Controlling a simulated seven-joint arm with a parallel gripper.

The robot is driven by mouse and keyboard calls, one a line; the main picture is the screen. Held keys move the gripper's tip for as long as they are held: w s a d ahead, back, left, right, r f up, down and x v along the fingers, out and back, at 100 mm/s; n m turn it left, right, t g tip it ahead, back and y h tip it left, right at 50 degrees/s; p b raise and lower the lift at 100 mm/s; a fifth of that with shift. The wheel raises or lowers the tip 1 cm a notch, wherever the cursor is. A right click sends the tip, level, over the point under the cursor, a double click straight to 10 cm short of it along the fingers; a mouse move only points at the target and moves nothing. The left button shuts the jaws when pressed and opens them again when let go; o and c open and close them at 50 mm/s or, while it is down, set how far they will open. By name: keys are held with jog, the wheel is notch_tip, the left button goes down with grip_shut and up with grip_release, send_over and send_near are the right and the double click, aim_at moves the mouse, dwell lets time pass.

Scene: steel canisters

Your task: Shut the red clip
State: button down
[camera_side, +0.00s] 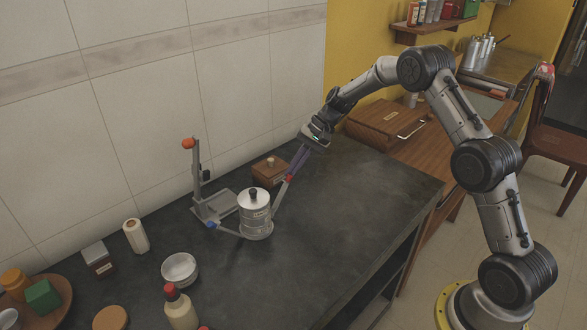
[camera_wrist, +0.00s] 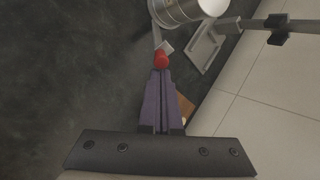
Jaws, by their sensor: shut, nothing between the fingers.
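A steel canister (camera_side: 255,218) with a black knob on its lid stands on the dark counter. The red clip (camera_side: 289,179) is a grey lever with a red end, slanting up and outward from the canister's right side. In the wrist view the red end (camera_wrist: 161,60) lies right at my fingertips, beside the canister (camera_wrist: 186,9). My gripper (camera_side: 293,173) reaches down from the upper right with its purple fingers together and empty. In the wrist view its fingertips (camera_wrist: 160,72) meet or nearly meet the red end; I cannot tell if they touch.
A grey stand with an orange-tipped upright (camera_side: 188,144) is left of the canister, and a blue-tipped lever (camera_side: 210,225) points left, low down. A wooden box (camera_side: 268,169) is behind. A metal bowl (camera_side: 180,270) and jars are front left. The counter's right side is clear.

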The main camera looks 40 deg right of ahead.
jog(key=shift+a+r+h, duration=0.3)
jog(key=shift+a+h, duration=0.1)
jog(key=shift+r, duration=0.1)
jog(key=a+r+h, duration=0.3)
jog(key=a+h, duration=0.2)
jog(key=a, duration=0.3)
jog(key=shift+a+n, duration=0.15)
jog(key=shift+n, duration=0.25)
jog(key=shift+r, duration=0.1)
jog(key=shift+r, duration=0.1)
dwell(0.3)
jog(key=shift+r, duration=0.7)
